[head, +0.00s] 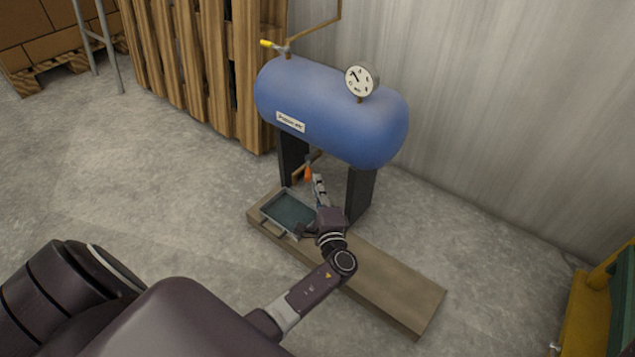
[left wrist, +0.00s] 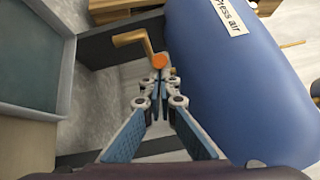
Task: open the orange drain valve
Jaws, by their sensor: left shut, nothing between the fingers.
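The orange drain valve (head: 308,173) hangs under the blue tank (head: 330,105) in the head view. In the left wrist view the orange valve (left wrist: 160,61) shows as a small round end by a bent brass pipe (left wrist: 131,38). My left gripper (head: 317,181) reaches in under the tank, close to the valve. In the left wrist view the fingers of my left gripper (left wrist: 160,88) are shut with nothing between them. Their tips lie just below the valve in the picture; I cannot tell whether they touch it. My right gripper is not in view.
A grey tray (head: 272,205) stands on a wooden board (head: 392,284) below the tank. Dark legs (head: 359,193) hold the tank up. A gauge (head: 359,81) and a yellow-handled valve (head: 268,44) sit on top. Wooden pallets (head: 190,60) stand behind left.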

